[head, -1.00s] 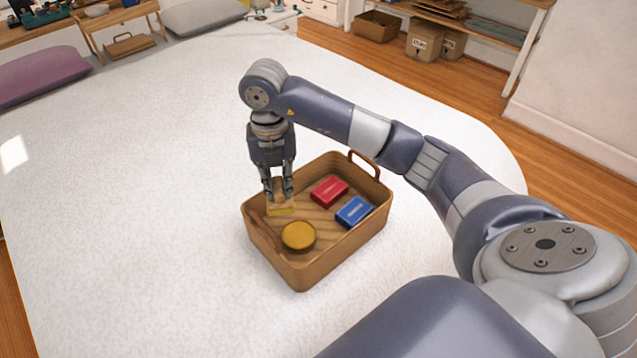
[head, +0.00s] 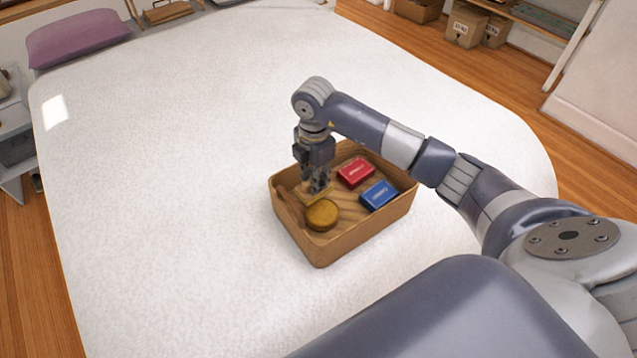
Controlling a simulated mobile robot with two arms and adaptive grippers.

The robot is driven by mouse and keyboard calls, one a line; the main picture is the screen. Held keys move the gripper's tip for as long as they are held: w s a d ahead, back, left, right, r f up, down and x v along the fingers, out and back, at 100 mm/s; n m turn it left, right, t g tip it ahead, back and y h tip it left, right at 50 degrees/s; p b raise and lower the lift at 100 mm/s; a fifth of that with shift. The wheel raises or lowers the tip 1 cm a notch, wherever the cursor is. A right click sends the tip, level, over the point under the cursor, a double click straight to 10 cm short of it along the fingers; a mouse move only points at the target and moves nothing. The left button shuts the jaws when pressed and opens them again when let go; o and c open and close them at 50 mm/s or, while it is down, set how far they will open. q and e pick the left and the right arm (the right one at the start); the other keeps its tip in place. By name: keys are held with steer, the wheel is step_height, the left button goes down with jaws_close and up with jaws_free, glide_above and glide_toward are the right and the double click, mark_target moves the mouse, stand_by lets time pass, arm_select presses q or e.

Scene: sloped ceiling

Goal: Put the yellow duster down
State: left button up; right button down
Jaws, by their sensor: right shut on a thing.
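The yellow duster (head: 313,197) is a small flat block, partly hidden by the fingers that hold it. My right gripper (head: 319,187) points down into a wooden basket (head: 345,245) and is shut on the duster, near the basket's left side. The duster is low inside the basket, just behind a round yellow thing (head: 322,216); I cannot tell whether it touches the floor or the round thing. My left gripper is not in view.
The basket also holds a red box (head: 355,172) and a blue box (head: 379,195) on its right side. It stands on a wide white bed (head: 170,170) with free room around it. A purple pillow (head: 80,38) lies at the far left.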

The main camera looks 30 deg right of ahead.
step_height(320, 180, down, 4)
steer(key=shift+r+p, duration=0.15)
steer(key=shift+p, duration=0.15)
steer(key=shift+f, duration=0.25)
steer(key=shift+f, duration=0.15)
steer(key=c, duration=1.5)
jaws_free()
steer(key=shift+r, duration=0.3)
step_height(320, 180, up, 12)
steer(key=shift+b, duration=1.05)
